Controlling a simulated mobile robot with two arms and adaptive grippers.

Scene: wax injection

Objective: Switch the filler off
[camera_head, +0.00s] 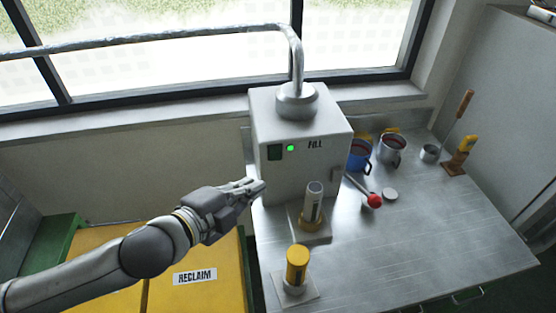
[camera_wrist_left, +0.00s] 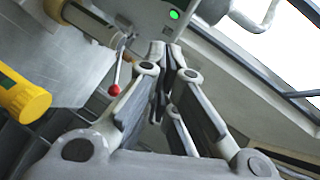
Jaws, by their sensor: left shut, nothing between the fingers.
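The filler (camera_head: 295,178) is a pale box marked FILL against the window wall, with a pipe rising from its top. Its front has a dark switch (camera_head: 274,153) and a lit green lamp (camera_head: 291,148); the lamp also shows in the left wrist view (camera_wrist_left: 174,14). A lever with a red knob (camera_head: 374,201) sticks out at its right side. My left gripper (camera_head: 260,186) is shut and empty, its tips close to the lower left of the filler's front, below the switch. I cannot tell whether they touch the box. My right gripper is out of view.
A clear tube (camera_head: 313,203) stands upright on a holder before the filler. A yellow-capped tube (camera_head: 297,265) stands nearer. Mugs (camera_head: 391,149) and a lid (camera_head: 390,194) are to the right. The yellow RECLAIM bin (camera_head: 195,294) is below my left arm. The metal table's (camera_head: 450,230) right front is clear.

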